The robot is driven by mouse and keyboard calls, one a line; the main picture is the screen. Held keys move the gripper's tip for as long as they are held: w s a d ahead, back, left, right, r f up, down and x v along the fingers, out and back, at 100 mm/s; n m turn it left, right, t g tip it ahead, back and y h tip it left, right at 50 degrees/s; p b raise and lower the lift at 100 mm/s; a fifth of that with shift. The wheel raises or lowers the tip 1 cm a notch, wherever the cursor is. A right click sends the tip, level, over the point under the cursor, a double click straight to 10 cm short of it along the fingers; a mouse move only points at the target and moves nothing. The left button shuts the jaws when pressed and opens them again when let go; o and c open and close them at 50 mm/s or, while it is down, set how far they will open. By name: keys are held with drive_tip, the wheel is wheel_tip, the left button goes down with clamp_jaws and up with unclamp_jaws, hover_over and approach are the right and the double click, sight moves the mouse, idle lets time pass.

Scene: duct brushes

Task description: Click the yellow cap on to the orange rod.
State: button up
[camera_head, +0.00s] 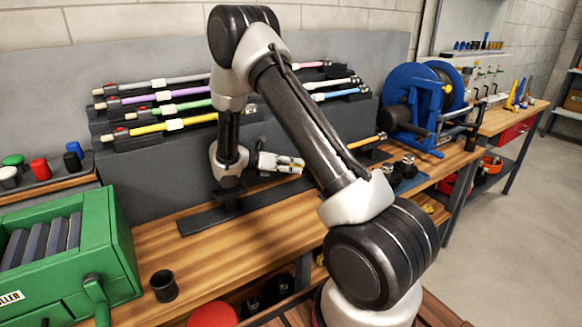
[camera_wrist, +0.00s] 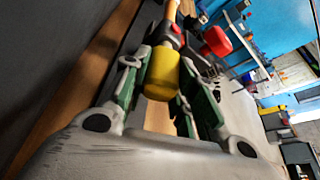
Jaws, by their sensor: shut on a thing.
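My gripper (camera_head: 292,163) reaches to the right over the bench, low above a long dark rail. In the wrist view, its green-padded fingers (camera_wrist: 154,90) are shut on the yellow cap (camera_wrist: 162,74), one on each side. The orange rod (camera_head: 367,141) lies in a dark holder to the right of my gripper. Its end also shows in the wrist view (camera_wrist: 171,10), beyond the cap and roughly in line with it. A dark and red part sits between them in that view. I cannot tell whether cap and rod touch.
A red-headed knob (camera_wrist: 215,41) stands close to the right of the cap. A rack of coloured rods, including a yellow rod (camera_head: 176,124), stands behind. A blue reel machine (camera_head: 412,95) is at the right and a green machine (camera_head: 108,235) at the left. The front bench is mostly clear.

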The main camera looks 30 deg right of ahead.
drive_tip(key=shift+d, duration=0.95)
drive_tip(key=o, duration=1)
drive_tip(key=shift+a, duration=0.15)
